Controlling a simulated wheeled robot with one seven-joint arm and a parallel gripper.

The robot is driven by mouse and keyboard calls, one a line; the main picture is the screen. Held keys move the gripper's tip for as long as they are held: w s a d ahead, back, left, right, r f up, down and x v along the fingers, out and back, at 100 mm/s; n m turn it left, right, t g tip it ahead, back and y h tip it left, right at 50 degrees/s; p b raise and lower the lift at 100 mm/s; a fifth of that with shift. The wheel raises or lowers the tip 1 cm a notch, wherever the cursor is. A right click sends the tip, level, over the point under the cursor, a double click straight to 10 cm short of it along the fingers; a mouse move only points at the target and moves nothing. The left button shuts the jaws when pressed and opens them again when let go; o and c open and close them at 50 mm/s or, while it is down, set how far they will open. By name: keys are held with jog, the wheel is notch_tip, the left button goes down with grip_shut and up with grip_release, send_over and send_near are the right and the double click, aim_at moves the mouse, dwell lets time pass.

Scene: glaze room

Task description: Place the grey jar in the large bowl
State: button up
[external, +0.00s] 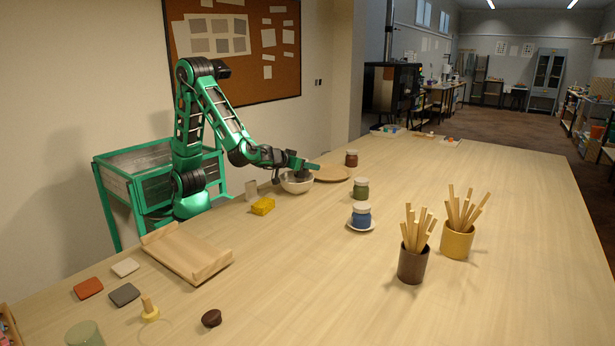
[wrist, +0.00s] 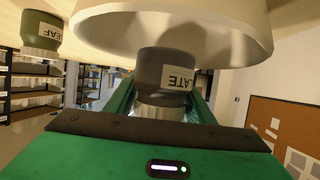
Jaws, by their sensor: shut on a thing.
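The grey jar (wrist: 168,70), with a pale lid and a label ending in "LATE", is held between the fingers of my gripper (wrist: 160,108) in the wrist view. In the external view my gripper (external: 304,170) is over the large bowl (external: 296,186), and the jar is mostly hidden there. The pale bowl (wrist: 100,22) fills the top of the wrist view, which looks upside down. The jar's lower part overlaps the bowl's opening in that view. I cannot tell whether it touches the bowl.
A green jar (external: 361,189) and a blue jar (external: 361,216) on a saucer stand to the right. The table's centre is clear.

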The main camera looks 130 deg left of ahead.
jog(key=o, duration=1.2)
jog(key=shift+r, duration=0.6)
jog(key=v, duration=1.2)
jog(key=shift+f, duration=0.1)
